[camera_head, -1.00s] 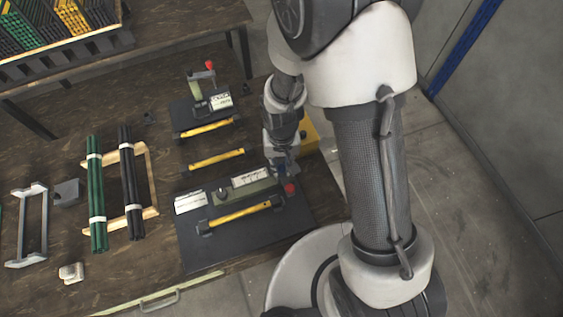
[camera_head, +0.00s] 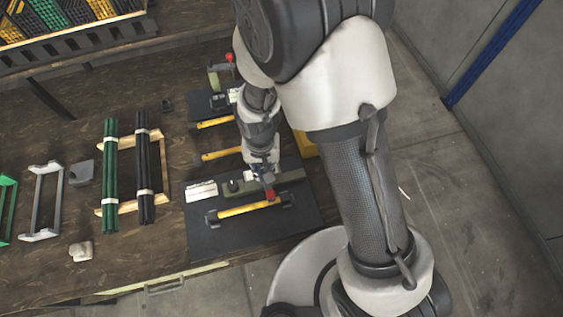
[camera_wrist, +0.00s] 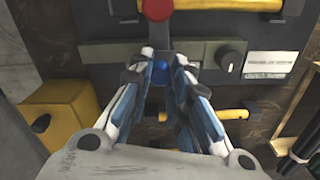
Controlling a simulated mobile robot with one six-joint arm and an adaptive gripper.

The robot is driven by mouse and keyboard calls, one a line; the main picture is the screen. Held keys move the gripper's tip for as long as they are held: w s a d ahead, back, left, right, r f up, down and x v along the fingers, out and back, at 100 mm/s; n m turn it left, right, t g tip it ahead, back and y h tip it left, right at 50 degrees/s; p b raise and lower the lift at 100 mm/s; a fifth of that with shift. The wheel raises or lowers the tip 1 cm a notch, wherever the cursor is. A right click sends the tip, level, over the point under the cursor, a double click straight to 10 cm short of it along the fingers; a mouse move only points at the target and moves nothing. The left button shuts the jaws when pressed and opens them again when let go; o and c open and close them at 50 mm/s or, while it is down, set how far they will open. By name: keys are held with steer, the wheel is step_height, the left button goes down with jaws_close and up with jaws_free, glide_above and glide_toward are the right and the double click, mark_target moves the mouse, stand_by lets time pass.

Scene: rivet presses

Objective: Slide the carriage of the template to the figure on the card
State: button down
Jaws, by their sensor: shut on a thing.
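The template's dark board (camera_head: 215,237) lies at the table's front edge, with a grey-green rail (camera_head: 290,177) along it. The carriage has a red knob (camera_head: 270,194), which shows also at the top of the wrist view (camera_wrist: 157,8). My gripper (camera_wrist: 165,68) is shut on the carriage around a blue part (camera_wrist: 163,67), about midway along the rail; the fingers hide most of the carriage and the scale. A black knob (camera_wrist: 232,60) sits at the rail's card end, apart from the carriage. The white card (camera_head: 201,191) lies beside that end; its figure is too small to read.
A yellow tube (camera_head: 245,209) lies in holders in front of the rail. Another yellow tube (camera_head: 222,155) lies behind the board. A yellow box (camera_wrist: 60,115) stands near the gripper. Green rods (camera_head: 110,175) and black rods (camera_head: 145,170) rest on a wooden rack to the left.

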steer(key=shift+a, duration=0.3)
steer(key=c, duration=1.5)
jaws_free()
steer(key=shift+d, duration=0.1)
steer(key=shift+o, duration=0.2)
steer(key=shift+r, duration=0.1)
step_height(320, 180, up, 12)
